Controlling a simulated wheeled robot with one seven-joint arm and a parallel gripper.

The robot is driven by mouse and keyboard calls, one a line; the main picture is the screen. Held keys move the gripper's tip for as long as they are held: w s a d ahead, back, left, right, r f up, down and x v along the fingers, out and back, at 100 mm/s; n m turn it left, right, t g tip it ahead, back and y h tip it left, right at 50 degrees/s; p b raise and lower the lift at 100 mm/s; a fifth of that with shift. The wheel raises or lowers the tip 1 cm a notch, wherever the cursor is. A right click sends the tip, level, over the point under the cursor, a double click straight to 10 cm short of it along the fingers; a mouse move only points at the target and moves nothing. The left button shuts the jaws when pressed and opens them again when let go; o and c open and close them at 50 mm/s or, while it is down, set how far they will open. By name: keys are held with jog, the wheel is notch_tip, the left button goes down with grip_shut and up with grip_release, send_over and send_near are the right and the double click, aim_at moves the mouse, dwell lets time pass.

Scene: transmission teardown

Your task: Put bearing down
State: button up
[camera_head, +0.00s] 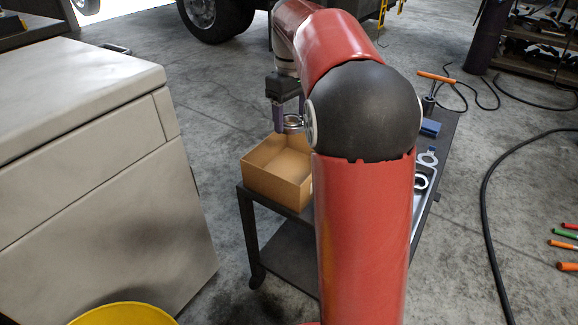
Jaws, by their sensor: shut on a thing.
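The bearing (293,122) is a small, shiny metal ring. My gripper (288,119) is shut on it and holds it above the open cardboard box (275,187). One purple-grey finger shows to the left of the bearing. The other finger is partly hidden by my red and black arm, which fills the middle of the picture. The box stands at the left end of a dark cart (250,205). Its right side is hidden behind my arm, and the visible part of its inside looks empty.
A grey tray (441,184) with metal rings lies on the cart right of my arm, near a blue item (430,128) and an orange-handled tool (436,77). A large pale cabinet (90,170) stands left. A black cable (487,220) crosses the floor at right.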

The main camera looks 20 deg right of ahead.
aim_at(291, 175)
notch_tip(291, 175, down, 15)
jog(key=shift+b, duration=1)
jog(key=shift+r, duration=0.1)
jog(key=o, duration=1.2)
